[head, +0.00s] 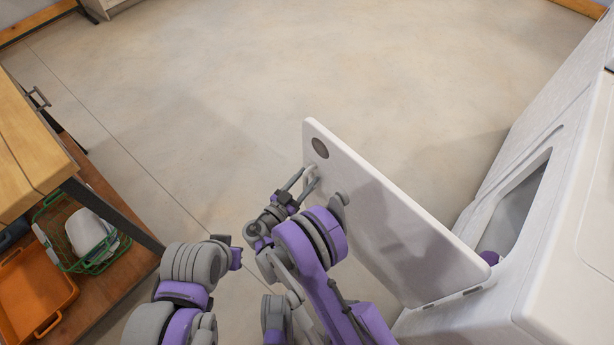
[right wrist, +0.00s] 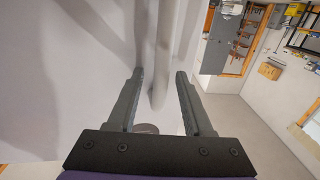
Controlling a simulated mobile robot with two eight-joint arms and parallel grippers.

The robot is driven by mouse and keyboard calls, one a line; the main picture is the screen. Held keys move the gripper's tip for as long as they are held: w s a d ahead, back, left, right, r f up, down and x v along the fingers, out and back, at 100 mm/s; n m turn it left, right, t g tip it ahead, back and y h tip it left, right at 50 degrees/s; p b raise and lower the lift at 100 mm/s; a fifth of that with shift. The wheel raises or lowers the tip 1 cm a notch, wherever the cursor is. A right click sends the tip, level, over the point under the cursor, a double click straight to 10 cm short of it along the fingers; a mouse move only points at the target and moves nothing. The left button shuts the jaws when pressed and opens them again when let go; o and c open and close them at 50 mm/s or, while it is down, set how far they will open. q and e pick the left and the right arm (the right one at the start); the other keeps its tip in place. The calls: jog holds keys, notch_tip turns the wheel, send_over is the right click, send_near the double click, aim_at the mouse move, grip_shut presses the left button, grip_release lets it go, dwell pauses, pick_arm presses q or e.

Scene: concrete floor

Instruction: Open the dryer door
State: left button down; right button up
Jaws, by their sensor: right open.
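The white dryer (head: 560,190) stands at the right in the head view. Its door (head: 410,230) is swung wide out from the opening (head: 520,205), with a dark round disc near its far corner. My right gripper (head: 303,183) is at the door's far end, by a pale handle (head: 311,173). In the right wrist view the gripper (right wrist: 160,88) is open, and the pale bar of the handle (right wrist: 161,70) shows between its fingers. I cannot tell whether they touch.
A wooden table (head: 30,145) stands at the left. Its lower shelf holds an orange tray (head: 35,295) and a green wire basket (head: 70,262) with something white. Something purple (head: 490,257) shows inside the dryer opening. The concrete floor beyond the door is clear.

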grip_shut()
dwell(1.3)
